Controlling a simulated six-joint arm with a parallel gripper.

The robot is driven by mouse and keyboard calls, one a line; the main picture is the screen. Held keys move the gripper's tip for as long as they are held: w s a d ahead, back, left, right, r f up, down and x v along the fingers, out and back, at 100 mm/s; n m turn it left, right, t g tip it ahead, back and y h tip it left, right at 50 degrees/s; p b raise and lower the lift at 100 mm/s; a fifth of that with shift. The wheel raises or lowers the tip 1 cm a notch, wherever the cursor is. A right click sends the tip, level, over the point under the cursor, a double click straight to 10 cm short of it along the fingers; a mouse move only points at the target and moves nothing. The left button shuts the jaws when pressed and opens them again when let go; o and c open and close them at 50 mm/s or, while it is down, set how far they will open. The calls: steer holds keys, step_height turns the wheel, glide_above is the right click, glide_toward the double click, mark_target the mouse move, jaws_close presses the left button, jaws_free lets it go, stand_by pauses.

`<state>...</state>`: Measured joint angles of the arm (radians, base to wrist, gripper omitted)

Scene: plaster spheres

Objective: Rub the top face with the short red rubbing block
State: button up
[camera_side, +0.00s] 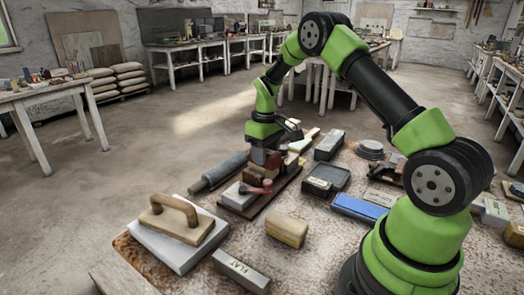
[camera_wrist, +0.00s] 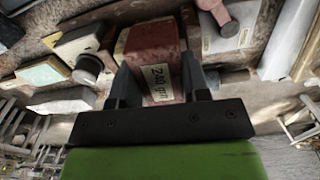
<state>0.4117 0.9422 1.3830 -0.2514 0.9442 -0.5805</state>
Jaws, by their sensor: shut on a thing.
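My gripper (camera_side: 265,148) points down over the wooden fixture in the side view. Its jaws (camera_wrist: 160,85) are shut on a short red block (camera_wrist: 152,42) with a pale label reading "240" and further letters. The block also shows below the jaws in the side view (camera_side: 264,159). A pale grey-white block (camera_side: 238,196) sits at the near end of a dark wooden board (camera_side: 284,185), beside a red clamp handle (camera_side: 262,187). The pale block also shows at the upper right of the wrist view (camera_wrist: 232,32). Contact under the red block is hidden.
A wooden-handled float (camera_side: 183,219) on a pale slab, a tan block (camera_side: 287,230) and a block marked FLAT (camera_side: 241,271) lie in front. A grey roller (camera_side: 218,172) lies left of the board. A dark tray (camera_side: 326,180) and blue block (camera_side: 358,208) lie right.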

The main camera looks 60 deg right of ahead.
steer(key=shift+s+a+f, duration=0.1)
steer(key=shift+s, duration=0.9)
steer(key=shift+w+d, duration=0.2)
steer(key=shift+w, duration=2.05)
steer(key=shift+s+a, duration=0.1)
steer(key=shift+s, duration=0.95)
steer(key=shift+s+a, duration=0.1)
steer(key=shift+s, duration=1.05)
steer(key=shift+w+r, duration=0.4)
steer(key=shift+w, duration=0.2)
steer(key=shift+w+r, duration=0.35)
steer(key=shift+w, duration=0.2)
